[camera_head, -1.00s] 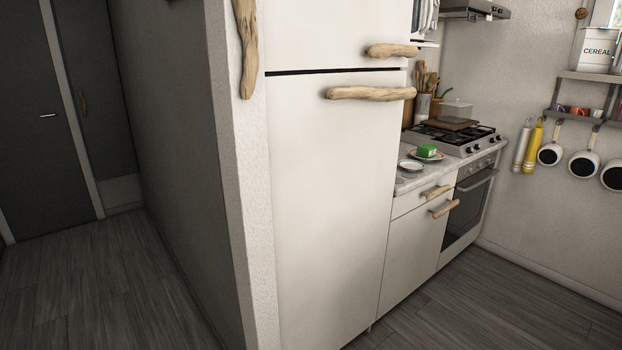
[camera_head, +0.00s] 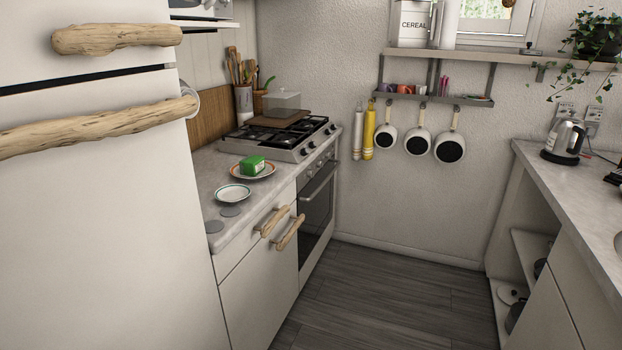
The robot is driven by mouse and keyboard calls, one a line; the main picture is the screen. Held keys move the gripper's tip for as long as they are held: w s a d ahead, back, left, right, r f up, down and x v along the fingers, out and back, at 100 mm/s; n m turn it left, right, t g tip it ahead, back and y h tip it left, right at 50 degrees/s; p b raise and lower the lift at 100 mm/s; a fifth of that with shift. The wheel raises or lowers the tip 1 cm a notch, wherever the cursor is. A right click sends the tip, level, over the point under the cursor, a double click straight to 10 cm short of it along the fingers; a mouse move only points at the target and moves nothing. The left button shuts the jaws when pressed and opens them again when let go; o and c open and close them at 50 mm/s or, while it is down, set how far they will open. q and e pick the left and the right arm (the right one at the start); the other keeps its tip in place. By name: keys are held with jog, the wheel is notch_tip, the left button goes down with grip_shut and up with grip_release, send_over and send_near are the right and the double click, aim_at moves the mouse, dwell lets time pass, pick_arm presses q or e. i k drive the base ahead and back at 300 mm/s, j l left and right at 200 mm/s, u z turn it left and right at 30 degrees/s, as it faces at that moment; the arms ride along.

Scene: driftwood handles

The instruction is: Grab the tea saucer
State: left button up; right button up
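A small white saucer with a dark green rim (camera_head: 233,194) lies on the left counter, near its front edge, and looks empty. Just behind it is a plate with an orange-red rim (camera_head: 264,174), bearing a green block-like item (camera_head: 252,165). I cannot tell for sure which of the two is the tea saucer. Neither of my grippers shows in the head view.
The white fridge with driftwood handles (camera_head: 100,124) stands close on the left. A gas stove (camera_head: 277,138) is beyond the counter (camera_head: 210,170). A drawer handle (camera_head: 272,221) juts out below. A second counter (camera_head: 570,183) runs along the right. The floor (camera_head: 370,300) between is clear.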

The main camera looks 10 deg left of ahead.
aim_at(231, 192)
jog(key=i+z, duration=0.3)
jog(key=i, duration=1.25)
jog(key=i+u, duration=0.35)
jog(key=i+l+u, duration=0.2)
jog(key=i+u, duration=0.15)
jog(key=i+l, duration=0.05)
jog(key=i, duration=0.05)
